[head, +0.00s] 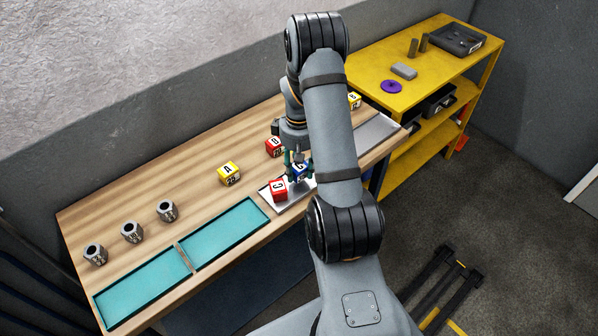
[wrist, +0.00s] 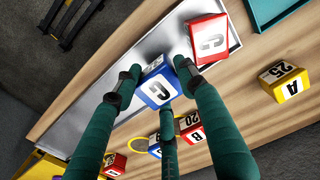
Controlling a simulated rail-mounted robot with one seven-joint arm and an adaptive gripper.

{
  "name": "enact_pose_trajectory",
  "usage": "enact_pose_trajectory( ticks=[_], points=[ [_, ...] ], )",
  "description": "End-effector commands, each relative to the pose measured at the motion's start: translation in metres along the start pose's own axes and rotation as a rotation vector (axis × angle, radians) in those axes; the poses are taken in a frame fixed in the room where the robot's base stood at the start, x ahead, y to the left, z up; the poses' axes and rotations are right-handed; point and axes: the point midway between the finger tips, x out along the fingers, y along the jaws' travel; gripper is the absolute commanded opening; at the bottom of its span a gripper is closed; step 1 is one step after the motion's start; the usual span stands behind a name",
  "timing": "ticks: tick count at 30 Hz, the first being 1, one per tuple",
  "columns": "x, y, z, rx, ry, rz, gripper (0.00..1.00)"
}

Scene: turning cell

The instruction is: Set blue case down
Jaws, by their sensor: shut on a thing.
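The blue case (wrist: 158,88), a cube with white lettered faces, is held between the teal fingers of my gripper (wrist: 160,78). In the head view the blue case (head: 298,171) is partly hidden by the fingers, and my gripper (head: 298,165) is over the long metal tray (head: 268,204) at the table's front edge. In the wrist view the bare tray (wrist: 130,60) lies behind the case. I cannot tell whether the case touches it. A red case (head: 278,190) sits on the tray, left of the blue one; it also shows in the wrist view (wrist: 208,40).
A yellow case (head: 229,173) and another red case (head: 274,147) stand on the wooden table behind the tray. Teal trays (head: 225,233) and several grey metal parts (head: 132,232) are to the left. A yellow shelf (head: 420,85) stands at the right. The tray's right part (head: 378,133) looks bare.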

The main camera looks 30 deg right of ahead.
Motion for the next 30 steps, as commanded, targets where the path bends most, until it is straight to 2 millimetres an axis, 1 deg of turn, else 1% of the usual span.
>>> enact_pose_trajectory(
  ticks=[3, 6, 14, 18, 19, 23, 30],
  points=[
    [0.015, -0.001, 0.001, 0.0, -0.004, -0.002, 0.1],
    [0.024, 0.0, 0.001, 0.001, -0.002, -0.002, 0.1],
    [0.026, 0.0, 0.001, 0.0, 0.0, 0.0, 0.1],
    [0.031, 0.0, 0.001, 0.0, -0.001, 0.0, 0.1],
    [0.03, 0.0, 0.001, 0.0, -0.001, 0.0, 0.41],
    [0.029, 0.0, 0.001, 0.0, -0.001, 0.0, 0.48],
    [0.029, 0.0, 0.001, 0.0, -0.001, 0.0, 0.48]
  ],
)
